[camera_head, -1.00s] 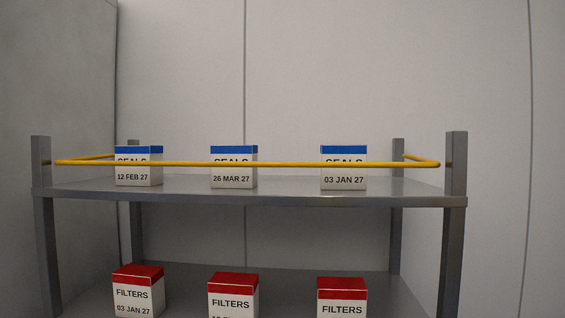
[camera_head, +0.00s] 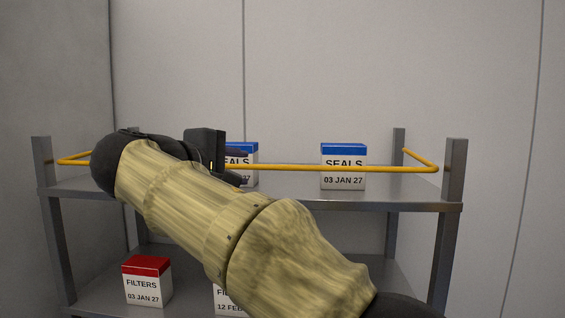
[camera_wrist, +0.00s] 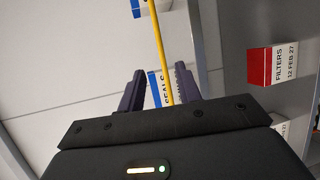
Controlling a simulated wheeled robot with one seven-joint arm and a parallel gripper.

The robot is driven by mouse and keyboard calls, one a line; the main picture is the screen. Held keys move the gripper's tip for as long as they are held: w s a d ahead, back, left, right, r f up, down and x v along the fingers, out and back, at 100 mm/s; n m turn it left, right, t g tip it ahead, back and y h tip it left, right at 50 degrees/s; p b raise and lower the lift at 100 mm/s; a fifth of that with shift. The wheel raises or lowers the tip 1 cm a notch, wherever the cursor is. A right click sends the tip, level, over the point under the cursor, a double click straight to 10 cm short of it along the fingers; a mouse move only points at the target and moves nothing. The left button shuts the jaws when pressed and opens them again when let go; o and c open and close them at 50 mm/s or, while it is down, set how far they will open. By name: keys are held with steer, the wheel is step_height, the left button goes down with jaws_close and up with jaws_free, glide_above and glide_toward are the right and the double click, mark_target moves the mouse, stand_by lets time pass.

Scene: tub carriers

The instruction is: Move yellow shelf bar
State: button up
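The yellow shelf bar (camera_head: 300,168) runs level across the front of the upper shelf, between the grey posts, with bent ends going back at both sides. It also shows in the wrist view (camera_wrist: 158,40), passing between the two dark fingers of my gripper (camera_wrist: 159,78). The fingers are apart, with a gap on each side of the bar; I cannot tell whether the bar lies fully between them in depth. In the head view my gripper (camera_head: 238,167) is at the bar, left of its middle. My arm hides the bar's left part.
On the upper shelf (camera_head: 400,206), a SEALS box (camera_head: 343,150) stands right of my gripper and another (camera_head: 246,150) is partly behind it. FILTERS boxes (camera_head: 146,280) stand on the lower shelf; my arm covers some. A grey wall is behind.

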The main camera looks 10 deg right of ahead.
mark_target(281, 168)
steer(key=shift+w+d+r, duration=0.1)
steer(key=shift+d, duration=0.05)
steer(key=p+x, duration=0.6)
steer(key=x, duration=1.1)
steer(key=shift+w+d, duration=0.1)
jaws_close()
